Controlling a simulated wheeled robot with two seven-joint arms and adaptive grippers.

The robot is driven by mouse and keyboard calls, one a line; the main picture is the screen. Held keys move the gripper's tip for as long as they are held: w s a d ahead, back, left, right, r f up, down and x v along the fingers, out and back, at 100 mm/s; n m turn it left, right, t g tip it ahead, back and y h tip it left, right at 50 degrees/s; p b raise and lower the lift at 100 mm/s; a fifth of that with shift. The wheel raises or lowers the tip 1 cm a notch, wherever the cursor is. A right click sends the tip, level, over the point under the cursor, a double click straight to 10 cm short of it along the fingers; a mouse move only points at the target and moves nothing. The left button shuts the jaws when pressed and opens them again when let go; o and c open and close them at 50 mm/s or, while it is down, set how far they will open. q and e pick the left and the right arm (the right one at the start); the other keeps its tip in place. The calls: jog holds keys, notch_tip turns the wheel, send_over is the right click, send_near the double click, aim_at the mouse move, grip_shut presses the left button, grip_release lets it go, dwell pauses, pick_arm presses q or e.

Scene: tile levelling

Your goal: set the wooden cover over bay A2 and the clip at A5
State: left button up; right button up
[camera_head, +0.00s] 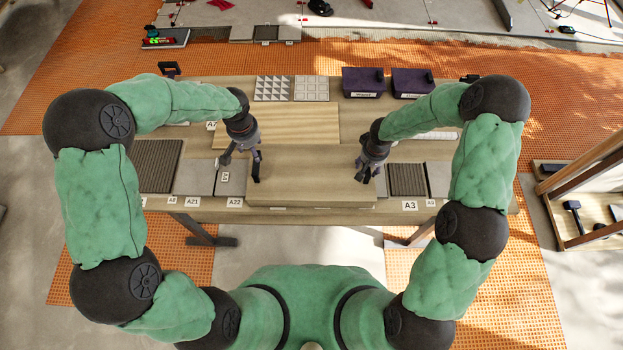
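A pale wooden board (310,178) lies at the front middle of the table, between my two grippers. It looks like the wooden cover. A second, striped wooden panel (290,128) lies behind it. My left gripper (242,164) points down at the board's left end, its fingers spread apart. My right gripper (370,170) points down at the board's right end; its fingers are small and partly hidden, so I cannot tell whether they grip. No A2 or A5 label is clearly readable, and I cannot make out a clip.
Grey tiles and ribbed dark panels (158,166) (407,180) flank the board, with labels such as A22 (235,202) and A3 (410,205) along the front edge. White patterned tiles (274,88) and dark purple boxes (363,82) stand at the back. A wooden rack (585,205) stands right.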

notch_tip(320, 180, up, 11)
jog(key=s, duration=0.1)
jog(key=shift+s, duration=0.2)
dwell(0.6)
